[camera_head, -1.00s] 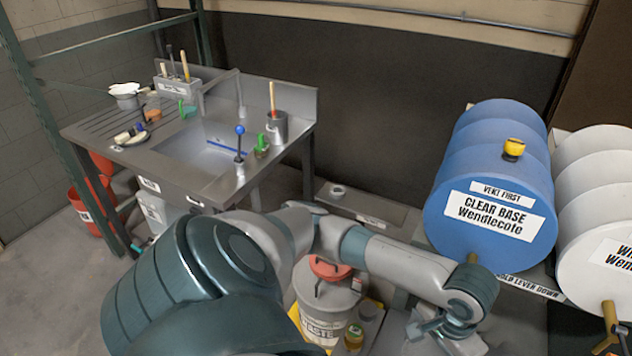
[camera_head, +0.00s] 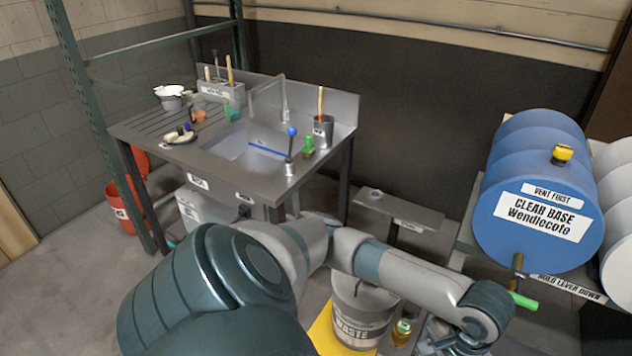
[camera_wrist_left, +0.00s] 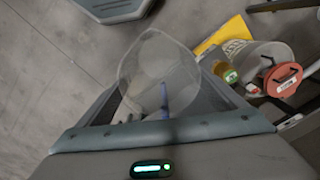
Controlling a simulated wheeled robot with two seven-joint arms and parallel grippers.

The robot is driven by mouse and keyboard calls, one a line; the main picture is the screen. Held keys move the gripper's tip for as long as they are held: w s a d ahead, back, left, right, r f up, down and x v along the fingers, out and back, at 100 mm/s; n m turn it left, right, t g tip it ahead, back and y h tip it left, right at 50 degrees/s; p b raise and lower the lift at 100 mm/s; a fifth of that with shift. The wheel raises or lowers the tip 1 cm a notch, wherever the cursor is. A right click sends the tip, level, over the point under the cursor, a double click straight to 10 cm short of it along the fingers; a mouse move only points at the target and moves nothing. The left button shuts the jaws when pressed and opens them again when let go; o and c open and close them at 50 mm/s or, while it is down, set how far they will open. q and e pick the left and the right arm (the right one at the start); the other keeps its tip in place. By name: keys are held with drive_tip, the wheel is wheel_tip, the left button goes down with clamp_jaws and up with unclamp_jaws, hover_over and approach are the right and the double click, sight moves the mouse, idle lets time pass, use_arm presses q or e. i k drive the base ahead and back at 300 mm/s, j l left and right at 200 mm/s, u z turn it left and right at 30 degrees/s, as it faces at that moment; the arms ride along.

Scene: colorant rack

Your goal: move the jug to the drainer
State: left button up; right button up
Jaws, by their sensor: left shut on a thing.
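The jug (camera_wrist_left: 160,70) is a clear, see-through vessel in the left wrist view. My left gripper (camera_wrist_left: 160,95) is shut on it, with a finger on either side. In the head view my left gripper (camera_head: 445,343) is at the bottom edge, low and right of the waste bucket. The jug is hard to make out there. The drainer (camera_head: 146,126) is the ribbed steel board left of the sink, far from the gripper. My right gripper is not in view.
The sink (camera_head: 240,148) has a blue-knobbed lever (camera_head: 291,150) at its front. Dishes and a brush rack (camera_head: 222,90) stand around the drainer. A waste bucket (camera_head: 362,318) and small bottle (camera_head: 401,330) are below my arm.

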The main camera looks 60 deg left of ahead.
sight(145, 133)
drive_tip(key=k, duration=0.25)
drive_tip(key=u, duration=1.85)
drive_tip(key=i+j, duration=0.25)
drive_tip(key=j, duration=0.2)
drive_tip(key=i+j, duration=0.25)
drive_tip(key=j, duration=0.15)
drive_tip(key=i+j, duration=0.25)
drive_tip(key=j, duration=0.2)
drive_tip(key=i+j, duration=0.25)
drive_tip(key=j, duration=0.15)
drive_tip(key=i+j, duration=0.25)
drive_tip(key=j, duration=0.2)
drive_tip(key=i+j, duration=0.25)
drive_tip(key=j, duration=0.15)
drive_tip(key=i+j, duration=0.25)
drive_tip(key=j, duration=0.2)
drive_tip(key=i+j, duration=0.25)
drive_tip(key=j, duration=0.15)
